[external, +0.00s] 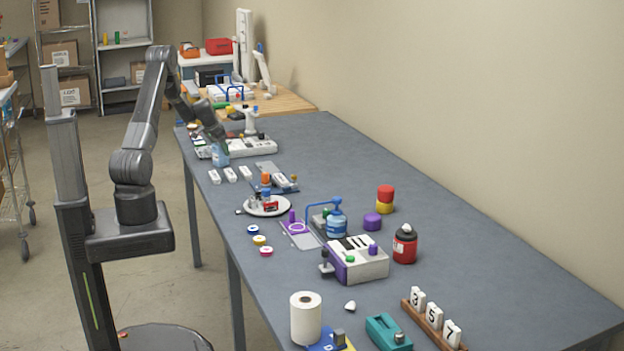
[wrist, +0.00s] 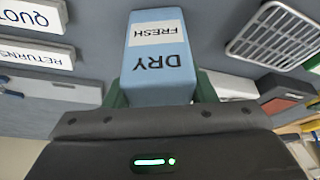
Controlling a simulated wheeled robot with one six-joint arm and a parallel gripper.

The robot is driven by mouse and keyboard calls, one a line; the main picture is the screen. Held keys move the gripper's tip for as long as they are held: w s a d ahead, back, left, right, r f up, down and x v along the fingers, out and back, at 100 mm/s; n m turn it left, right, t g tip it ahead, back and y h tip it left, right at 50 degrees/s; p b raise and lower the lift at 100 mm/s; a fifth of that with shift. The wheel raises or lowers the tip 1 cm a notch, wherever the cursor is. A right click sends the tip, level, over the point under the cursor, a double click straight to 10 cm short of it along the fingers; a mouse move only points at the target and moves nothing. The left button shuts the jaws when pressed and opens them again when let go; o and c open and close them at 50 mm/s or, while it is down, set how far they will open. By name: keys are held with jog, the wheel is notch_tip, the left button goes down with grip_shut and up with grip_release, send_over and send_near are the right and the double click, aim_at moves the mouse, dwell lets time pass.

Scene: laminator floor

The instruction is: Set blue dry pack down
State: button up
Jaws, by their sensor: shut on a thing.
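The blue dry pack (wrist: 158,62) is a light blue block with a white "FRESH" label and the word "DRY". It shows upside down in the wrist view. My gripper (wrist: 160,92) is shut on it, with green fingers on either side of the pack. In the external view the blue pack (external: 220,156) is small and sits at the left edge of the long grey table, below my gripper (external: 222,143). I cannot tell whether the pack touches the table.
White labelled blocks (external: 230,174) lie on the grey table (external: 420,220) close by. A white panel device (external: 255,146) stands just behind the pack. In the wrist view, "QUOT" (wrist: 30,15) and "RETURNS" (wrist: 35,52) blocks and a slotted grille (wrist: 274,35) flank it.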

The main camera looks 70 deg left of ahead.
jog(key=shift+f+b, duration=0.15)
jog(key=shift+b, duration=0.15)
jog(key=o, duration=1.1)
jog(key=shift+r, duration=0.5)
jog(key=b+v, duration=0.1)
jog(key=v, duration=1)
jog(key=shift+s+d+r, duration=0.15)
jog(key=shift+s+r, duration=0.05)
jog(key=shift+s, duration=0.05)
